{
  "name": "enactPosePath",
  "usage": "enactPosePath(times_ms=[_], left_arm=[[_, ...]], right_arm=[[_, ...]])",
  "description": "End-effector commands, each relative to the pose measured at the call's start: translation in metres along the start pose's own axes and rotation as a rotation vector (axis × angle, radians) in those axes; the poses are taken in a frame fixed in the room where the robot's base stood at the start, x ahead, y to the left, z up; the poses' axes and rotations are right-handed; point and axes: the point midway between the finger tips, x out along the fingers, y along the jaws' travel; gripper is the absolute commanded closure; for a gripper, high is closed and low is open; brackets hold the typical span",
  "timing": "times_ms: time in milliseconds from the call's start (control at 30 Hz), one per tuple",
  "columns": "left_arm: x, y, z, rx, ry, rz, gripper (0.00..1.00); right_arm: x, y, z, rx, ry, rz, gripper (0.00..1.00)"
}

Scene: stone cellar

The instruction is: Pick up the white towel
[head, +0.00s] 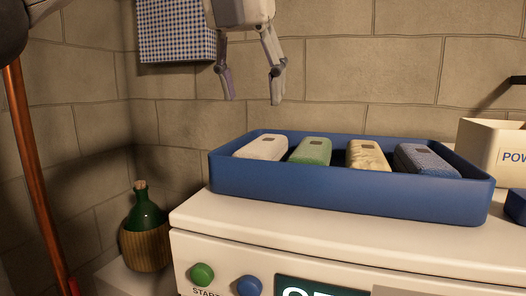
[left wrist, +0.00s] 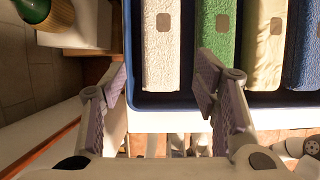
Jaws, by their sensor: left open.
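The white towel (head: 262,147) lies folded at the left end of a blue tray (head: 350,195), with a small grey-brown patch on top. It also shows in the left wrist view (left wrist: 160,65), centred ahead of the fingers. My left gripper (head: 252,100) is open and empty, fingers pointing down, above the tray's left part and apart from the towel. In the left wrist view its two fingers (left wrist: 160,85) stand wide apart, to either side of the white towel's near end. My right gripper is not in view.
Green (head: 311,151), cream (head: 368,157) and blue (head: 428,160) towels lie to the right in the tray. The tray stands on a white machine (head: 195,215). A lettered box (head: 480,145) stands at right, a green bottle (head: 146,220) at left. A checked cloth (head: 175,30) hangs behind.

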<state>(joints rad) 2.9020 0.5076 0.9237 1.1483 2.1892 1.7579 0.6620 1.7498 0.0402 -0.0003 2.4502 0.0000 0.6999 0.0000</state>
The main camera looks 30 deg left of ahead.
Motion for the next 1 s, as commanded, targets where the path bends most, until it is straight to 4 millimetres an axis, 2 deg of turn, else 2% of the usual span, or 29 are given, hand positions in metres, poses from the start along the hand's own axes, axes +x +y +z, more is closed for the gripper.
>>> enactPosePath(times_ms=[100,267,500,767,900,1000], left_arm=[[0.027,0.001,0.000,0.001,0.003,0.001,0.45],[0.048,0.000,0.000,0.000,0.003,0.002,0.45],[0.090,-0.001,-0.002,-0.001,0.001,0.002,0.45],[0.095,-0.001,-0.002,-0.001,-0.001,0.002,0.45],[0.095,-0.001,-0.002,-0.001,0.000,0.002,0.77],[0.095,-0.001,-0.002,-0.001,-0.001,0.002,0.80]], right_arm=[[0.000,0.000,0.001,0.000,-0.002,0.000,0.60],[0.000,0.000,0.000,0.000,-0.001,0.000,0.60],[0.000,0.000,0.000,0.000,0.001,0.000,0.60],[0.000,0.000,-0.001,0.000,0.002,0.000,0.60],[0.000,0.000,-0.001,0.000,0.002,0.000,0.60],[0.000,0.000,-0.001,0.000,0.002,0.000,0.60]])
